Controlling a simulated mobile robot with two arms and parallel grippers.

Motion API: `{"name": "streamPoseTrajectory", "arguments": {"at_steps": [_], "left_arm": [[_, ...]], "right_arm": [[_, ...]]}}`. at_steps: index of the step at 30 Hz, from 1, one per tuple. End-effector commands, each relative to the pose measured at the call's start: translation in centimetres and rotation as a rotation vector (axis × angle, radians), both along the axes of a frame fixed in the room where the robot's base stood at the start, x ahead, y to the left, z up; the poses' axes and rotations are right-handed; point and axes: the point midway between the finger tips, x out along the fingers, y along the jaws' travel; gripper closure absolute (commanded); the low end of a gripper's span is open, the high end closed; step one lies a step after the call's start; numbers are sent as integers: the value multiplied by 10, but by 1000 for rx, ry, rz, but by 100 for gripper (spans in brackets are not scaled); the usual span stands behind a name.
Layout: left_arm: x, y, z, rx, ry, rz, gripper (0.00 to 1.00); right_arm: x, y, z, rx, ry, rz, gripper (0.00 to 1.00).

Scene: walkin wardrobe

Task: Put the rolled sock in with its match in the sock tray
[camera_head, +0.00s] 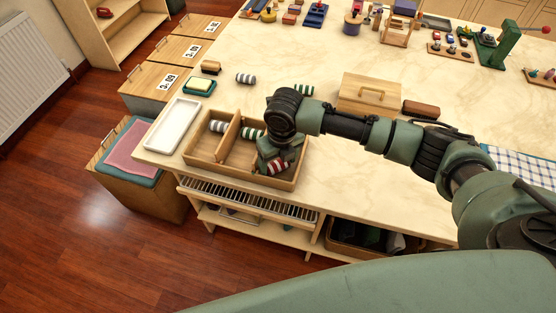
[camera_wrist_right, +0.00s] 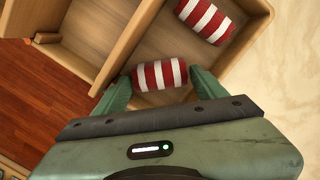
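The wooden sock tray (camera_head: 198,160) sits at the front left of the table in the head view. A grey-striped sock (camera_head: 218,126) and a green-striped sock (camera_head: 250,133) lie in it. My right gripper (camera_head: 272,160) reaches down over its right part. In the wrist view, red-and-white rolled sock (camera_wrist_right: 159,75) sits between the fingertips of my right gripper (camera_wrist_right: 160,78), both touching its ends. A matching red-and-white sock (camera_wrist_right: 205,18) lies in the compartment just beyond, apart from it. One red-striped sock (camera_head: 278,166) shows beside the gripper in the head view. My left gripper is out of view.
A grey-striped roll (camera_head: 245,78) and green-striped roll (camera_head: 303,89) lie on the table behind the tray. A white tray (camera_head: 172,127) stands left, a wooden box (camera_head: 368,94) and brush (camera_head: 421,109) right. Several toys stand at the back.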

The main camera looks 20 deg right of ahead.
Motion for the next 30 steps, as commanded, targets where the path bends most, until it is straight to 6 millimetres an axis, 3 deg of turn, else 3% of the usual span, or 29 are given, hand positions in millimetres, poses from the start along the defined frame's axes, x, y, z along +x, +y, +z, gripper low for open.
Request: {"name": "streamPoseTrajectory", "arguments": {"at_steps": [6,10,21,30], "left_arm": [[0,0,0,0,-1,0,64],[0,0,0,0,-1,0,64],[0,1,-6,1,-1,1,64],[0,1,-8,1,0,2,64]], "right_arm": [[0,0,2,0,-1,0,28],[0,0,13,3,-3,0,28],[-9,-2,89,1,-5,0,28],[-14,-2,121,0,0,-1,28]]}}
